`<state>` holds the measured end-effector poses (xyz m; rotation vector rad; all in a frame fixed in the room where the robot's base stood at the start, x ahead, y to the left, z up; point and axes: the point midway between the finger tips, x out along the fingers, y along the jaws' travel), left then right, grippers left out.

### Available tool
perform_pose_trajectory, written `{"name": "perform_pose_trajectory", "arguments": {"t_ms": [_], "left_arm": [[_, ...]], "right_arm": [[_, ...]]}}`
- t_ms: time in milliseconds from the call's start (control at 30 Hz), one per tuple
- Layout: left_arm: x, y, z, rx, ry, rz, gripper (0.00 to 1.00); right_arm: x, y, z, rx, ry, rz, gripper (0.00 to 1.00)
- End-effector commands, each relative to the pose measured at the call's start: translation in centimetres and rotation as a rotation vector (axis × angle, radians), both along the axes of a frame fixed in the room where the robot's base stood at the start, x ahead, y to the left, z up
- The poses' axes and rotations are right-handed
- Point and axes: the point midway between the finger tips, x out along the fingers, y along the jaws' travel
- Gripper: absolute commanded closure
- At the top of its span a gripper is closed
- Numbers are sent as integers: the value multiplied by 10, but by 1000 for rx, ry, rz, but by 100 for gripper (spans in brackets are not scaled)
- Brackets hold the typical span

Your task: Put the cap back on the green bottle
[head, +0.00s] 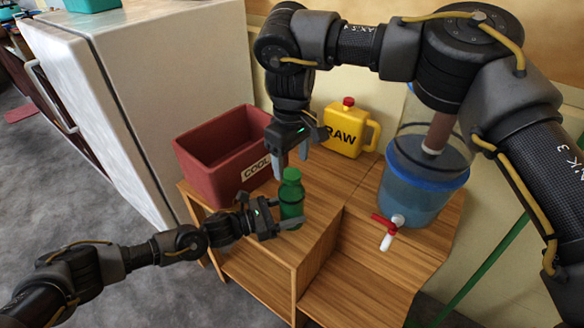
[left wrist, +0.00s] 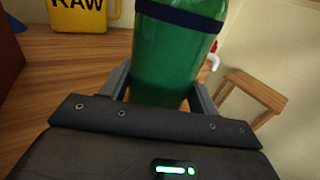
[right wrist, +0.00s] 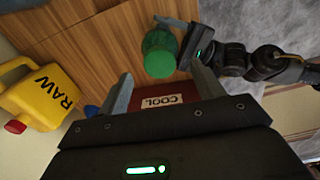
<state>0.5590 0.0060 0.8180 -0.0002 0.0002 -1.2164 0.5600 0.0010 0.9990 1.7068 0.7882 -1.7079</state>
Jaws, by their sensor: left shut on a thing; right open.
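The green bottle (head: 291,205) stands upright at the front of the wooden bench. My left gripper (head: 284,217) is shut around its lower body, which fills the middle of the left wrist view (left wrist: 170,65). A green cap-like top (head: 291,175) sits on the bottle's neck; I cannot tell how tightly it is seated. It shows from above, round and green, in the right wrist view (right wrist: 160,50). My right gripper (head: 292,158) is open and empty just above the bottle top, its fingers pointing down, apart from it.
A dark red bin labelled COOL (head: 215,150) stands behind left of the bottle. A yellow RAW jug (head: 350,132) with a red cap stands at the back. A blue water dispenser (head: 415,190) with a red-handled tap is at right. A white fridge (head: 170,80) is at left.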

Motion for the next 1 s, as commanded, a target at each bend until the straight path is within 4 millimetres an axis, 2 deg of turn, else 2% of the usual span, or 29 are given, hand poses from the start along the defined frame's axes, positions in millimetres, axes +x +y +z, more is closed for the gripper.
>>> {"name": "perform_pose_trajectory", "arguments": {"t_ms": [33, 200, 400, 600, 867, 900, 1000], "left_arm": [[0, 0, -1, 2, 0, 2, 100], [0, 0, -1, 2, 0, 1, 100], [0, 0, -1, 2, 0, 1, 100], [0, 0, -1, 1, -1, 1, 100], [0, 0, -1, 1, 0, 1, 100], [0, 0, -1, 1, 0, 1, 36], [0, 0, -1, 1, 0, 1, 23]], "right_arm": [[1, 0, 12, -1, -6, 0, 33], [1, 0, 47, -2, -5, -1, 33], [0, 0, 76, -1, -3, -1, 33], [0, 0, 87, 0, 0, 0, 33], [-1, 0, 87, 0, 0, 0, 33], [-1, 0, 87, 0, 0, 0, 33], [-1, 0, 87, 0, 0, 0, 33]]}}
